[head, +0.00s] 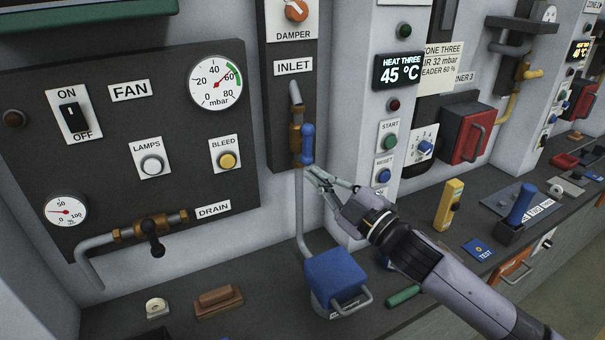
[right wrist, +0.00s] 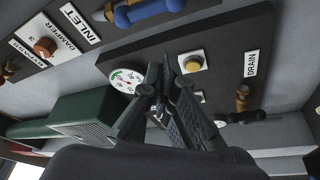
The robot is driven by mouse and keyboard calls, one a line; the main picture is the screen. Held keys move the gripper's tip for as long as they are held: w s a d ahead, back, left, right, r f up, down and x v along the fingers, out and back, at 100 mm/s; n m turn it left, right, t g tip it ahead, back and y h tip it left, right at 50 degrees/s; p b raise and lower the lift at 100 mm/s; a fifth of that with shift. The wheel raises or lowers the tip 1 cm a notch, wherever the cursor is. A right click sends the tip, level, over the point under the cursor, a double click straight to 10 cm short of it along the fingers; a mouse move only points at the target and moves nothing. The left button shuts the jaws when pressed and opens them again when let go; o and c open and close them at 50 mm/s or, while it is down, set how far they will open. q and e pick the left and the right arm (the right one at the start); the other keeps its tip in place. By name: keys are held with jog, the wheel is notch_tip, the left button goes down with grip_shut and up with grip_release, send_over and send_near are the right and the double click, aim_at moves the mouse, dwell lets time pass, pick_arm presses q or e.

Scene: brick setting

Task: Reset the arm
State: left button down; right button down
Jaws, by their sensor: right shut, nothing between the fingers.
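My right arm reaches in from the lower right in the head view. Its gripper (head: 311,175) is shut and empty, in front of the inlet pipe just below the blue inlet valve handle (head: 308,144). I cannot tell whether it touches the pipe. In the right wrist view the fingers (right wrist: 165,72) are closed together, with the dark fan panel (right wrist: 225,40) behind them and the blue handle (right wrist: 150,11) at the top. My left gripper is in neither view.
A blue box with a handle (head: 336,272) stands on the dark counter (head: 260,312) below the gripper. A yellow device (head: 449,205) stands right of the arm. The fan panel (head: 110,205) carries a gauge, switch, buttons and drain valve. A heat column (head: 398,105) rises behind the wrist.

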jog(key=s+d+f+m+g+h, duration=0.2)
jog(key=s+f+m+h, duration=0.35)
jog(key=f, duration=0.45)
jog(key=s+d+f+m+g+h, duration=0.1)
jog(key=s+d+f+m+h, duration=0.25)
jog(key=s+f+m, duration=0.45)
jog(key=s+d+f+m+g+h, duration=0.25)
jog(key=s+f+g, duration=0.25)
jog(key=s+f, duration=0.45)
jog(key=s+d+f+m+g+h, duration=0.1)
jog(key=s+d+f+g, duration=0.4)
jog(key=s, duration=0.8)
notch_tip(320, 180, down, 27)
jog(key=a+b, duration=0.1)
jog(key=b, duration=0.1)
pick_arm(q)
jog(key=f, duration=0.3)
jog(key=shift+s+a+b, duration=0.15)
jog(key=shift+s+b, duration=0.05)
jog(key=shift+b, duration=0.15)
pick_arm(e)
jog(key=s+d+f+g, duration=0.2)
jog(key=s+f, duration=1.5)
jog(key=f, duration=0.1)
jog(key=shift+d+n, duration=0.3)
jog(key=shift+d, duration=0.05)
